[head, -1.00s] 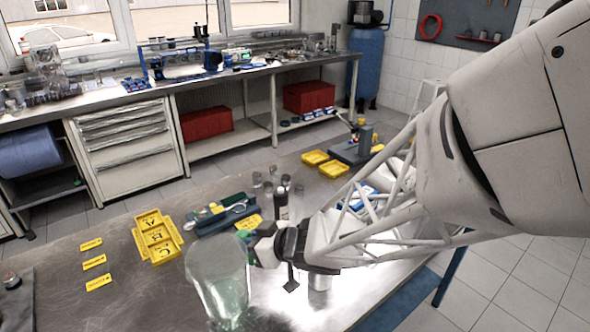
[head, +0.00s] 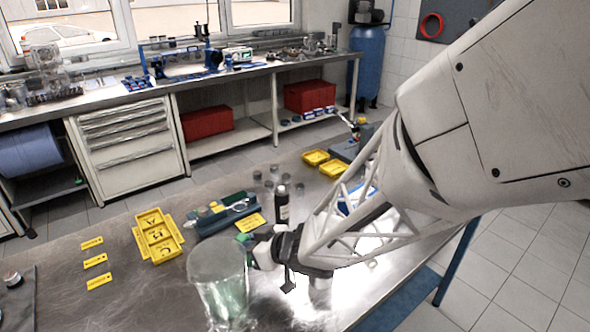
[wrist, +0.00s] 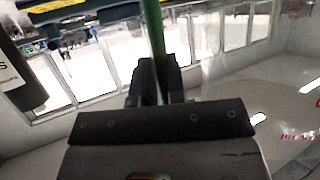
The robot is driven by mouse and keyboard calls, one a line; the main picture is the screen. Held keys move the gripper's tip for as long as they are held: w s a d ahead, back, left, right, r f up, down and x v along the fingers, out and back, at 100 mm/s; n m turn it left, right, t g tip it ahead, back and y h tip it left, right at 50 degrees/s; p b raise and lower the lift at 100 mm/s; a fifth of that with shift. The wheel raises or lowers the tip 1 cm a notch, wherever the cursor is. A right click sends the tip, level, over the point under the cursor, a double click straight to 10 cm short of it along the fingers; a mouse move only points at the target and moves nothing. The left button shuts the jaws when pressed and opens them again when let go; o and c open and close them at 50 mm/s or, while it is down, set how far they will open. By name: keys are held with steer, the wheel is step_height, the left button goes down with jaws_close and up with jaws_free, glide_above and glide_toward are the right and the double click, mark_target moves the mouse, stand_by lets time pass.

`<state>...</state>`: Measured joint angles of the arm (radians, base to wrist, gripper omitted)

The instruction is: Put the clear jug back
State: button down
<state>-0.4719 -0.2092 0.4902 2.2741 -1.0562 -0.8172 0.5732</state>
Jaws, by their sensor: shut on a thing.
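The clear jug (head: 222,285) is a translucent, greenish vessel at the front middle of the steel table in the head view. It looks upright. My gripper (head: 256,248) is at its right side, shut on its green handle. In the wrist view the jaws (wrist: 157,75) close around a green upright strip (wrist: 154,30), which is the handle. The jug's lower end is near the bottom of the head view, and I cannot tell whether it touches the table.
A yellow tray marked with letters (head: 172,250) and several yellow labels (head: 95,262) lie to the left. Behind the jug are a blue tool tray (head: 205,226), a dark bottle (head: 282,203) and several small glasses. A dark mat (head: 22,300) lies at the far left.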

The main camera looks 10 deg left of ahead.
steer(key=shift+f, duration=0.4)
steer(key=c, duration=1.2)
jaws_free()
steer(key=v, duration=1.2)
